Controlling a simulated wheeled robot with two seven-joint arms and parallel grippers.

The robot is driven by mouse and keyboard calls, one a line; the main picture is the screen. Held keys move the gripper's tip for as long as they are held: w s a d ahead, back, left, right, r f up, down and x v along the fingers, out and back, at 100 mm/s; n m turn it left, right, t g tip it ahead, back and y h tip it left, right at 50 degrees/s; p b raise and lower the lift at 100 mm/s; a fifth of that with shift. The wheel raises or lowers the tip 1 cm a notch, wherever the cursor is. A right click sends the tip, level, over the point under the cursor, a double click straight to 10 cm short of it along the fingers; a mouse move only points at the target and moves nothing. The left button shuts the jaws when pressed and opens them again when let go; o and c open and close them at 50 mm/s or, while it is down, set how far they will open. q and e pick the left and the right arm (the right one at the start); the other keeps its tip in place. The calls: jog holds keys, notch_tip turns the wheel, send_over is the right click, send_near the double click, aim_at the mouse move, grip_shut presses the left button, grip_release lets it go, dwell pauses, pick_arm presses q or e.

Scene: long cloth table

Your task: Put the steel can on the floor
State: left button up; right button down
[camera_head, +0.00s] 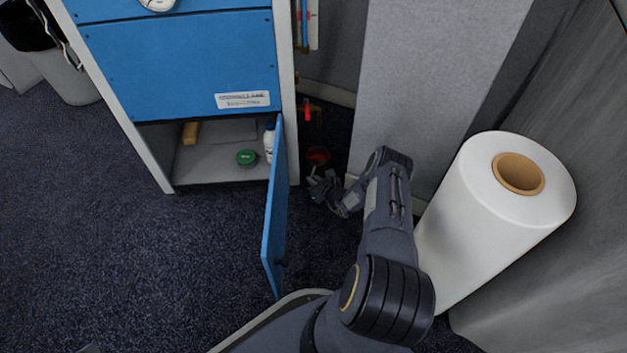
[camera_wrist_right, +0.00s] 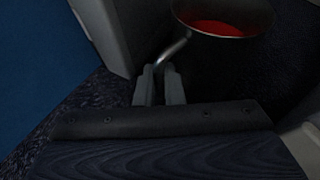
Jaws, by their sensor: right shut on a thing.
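The steel can (camera_wrist_right: 182,12) shows in the right wrist view as a round metal rim with red inside, with a thin metal handle or spout (camera_wrist_right: 172,50) coming down from it. My right gripper (camera_wrist_right: 160,84) is shut on that thin metal part. In the head view the can (camera_head: 318,155) is small and dark with a reddish opening, just beyond my right gripper (camera_head: 322,186). The carpet floor (camera_head: 130,270) lies below. I cannot tell whether the can touches it. My left gripper is not in view.
A blue cabinet (camera_head: 180,62) stands at the left, its lower door (camera_head: 274,215) open close to my right arm. A white roll (camera_head: 480,230) stands at the right. A grey panel (camera_head: 425,80) rises behind the arm. The carpet at left is clear.

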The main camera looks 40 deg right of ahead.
jog(key=c, duration=1.5)
grip_release()
jog(key=shift+c, duration=0.2)
jog(key=shift+s+r, duration=0.15)
jog(key=shift+r, duration=0.1)
jog(key=p+v, duration=0.4)
jog(key=v, duration=0.3)
jog(key=shift+s, duration=0.1)
